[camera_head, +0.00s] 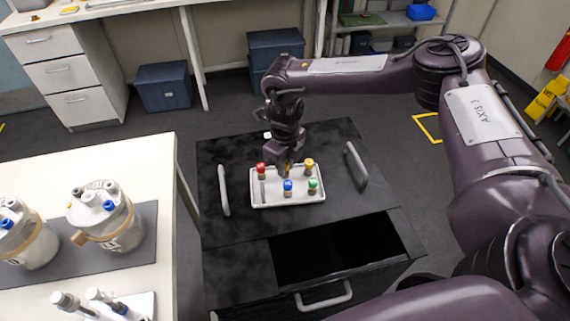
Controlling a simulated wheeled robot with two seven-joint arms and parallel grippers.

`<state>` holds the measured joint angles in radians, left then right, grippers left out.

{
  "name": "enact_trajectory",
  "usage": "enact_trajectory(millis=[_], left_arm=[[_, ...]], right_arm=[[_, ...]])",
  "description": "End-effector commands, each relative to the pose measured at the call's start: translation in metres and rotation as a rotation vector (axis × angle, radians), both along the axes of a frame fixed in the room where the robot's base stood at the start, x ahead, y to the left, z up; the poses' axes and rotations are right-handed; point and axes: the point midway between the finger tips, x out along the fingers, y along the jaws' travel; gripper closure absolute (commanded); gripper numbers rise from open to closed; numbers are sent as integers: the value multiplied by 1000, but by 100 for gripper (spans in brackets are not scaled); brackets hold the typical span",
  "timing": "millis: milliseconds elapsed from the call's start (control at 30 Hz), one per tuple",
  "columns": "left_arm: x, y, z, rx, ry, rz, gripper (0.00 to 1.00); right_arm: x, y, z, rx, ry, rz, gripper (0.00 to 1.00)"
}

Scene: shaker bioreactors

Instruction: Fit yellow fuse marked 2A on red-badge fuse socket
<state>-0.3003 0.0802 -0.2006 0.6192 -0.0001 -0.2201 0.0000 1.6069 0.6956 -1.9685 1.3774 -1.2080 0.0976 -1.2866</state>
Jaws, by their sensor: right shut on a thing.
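My right gripper (286,163) points down over the back of a white tray (281,205) on the black cart. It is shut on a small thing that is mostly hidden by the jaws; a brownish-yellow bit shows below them. Small pieces with coloured tops stand in the tray: a red-topped one (262,169) left of the gripper, a yellow-topped one (309,165) right of it, a blue-topped one (288,186) and a green-topped one (312,185) in front. No 2A marking or red-badge socket can be made out at this size. My left gripper is out of view.
The black cart (230,230) has upright grey handles at left (223,190) and right (356,165), and a dark open recess (335,250) in front. A white bench (150,165) with lidded vessels (105,215) stands close on the left. Blue bins (164,86) stand behind.

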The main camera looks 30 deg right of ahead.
Motion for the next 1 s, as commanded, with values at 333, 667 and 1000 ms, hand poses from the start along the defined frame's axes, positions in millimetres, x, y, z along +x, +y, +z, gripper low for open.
enact_trajectory(millis=[333, 667, 1000], left_arm=[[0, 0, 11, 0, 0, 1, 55], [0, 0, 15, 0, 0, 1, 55], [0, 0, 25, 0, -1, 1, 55]], right_arm=[[0, 0, 11, 0, 0, 0, 100], [0, 0, 15, 0, 1, 0, 100], [0, 0, 25, 0, 0, 0, 100]])
